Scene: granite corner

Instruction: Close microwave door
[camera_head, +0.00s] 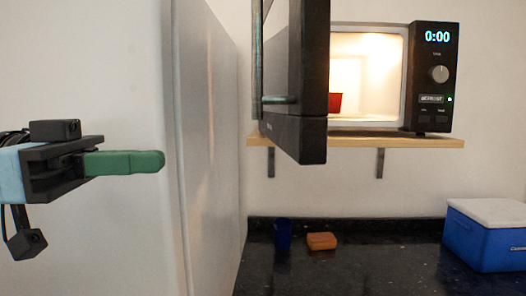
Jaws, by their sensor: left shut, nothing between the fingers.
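The microwave (431,75) stands on a wooden wall shelf, its inside lit and its display reading 0:00. Its dark door (312,80) is open, swung out toward me on the left side of the opening. A red object (335,103) is inside, partly hidden by the door. My left gripper (162,162) is at the left, its green fingers shut with nothing between them. In the picture it is left of and lower than the door, apart from it, in front of a large pale panel. My right gripper is not in view.
The tall pale panel (208,120) fills the left side. The wooden shelf (420,143) has metal brackets. Below, a dark granite counter (350,270) holds a blue cup (283,235), an orange-brown block (321,241) and a blue cooler with a white lid (488,240).

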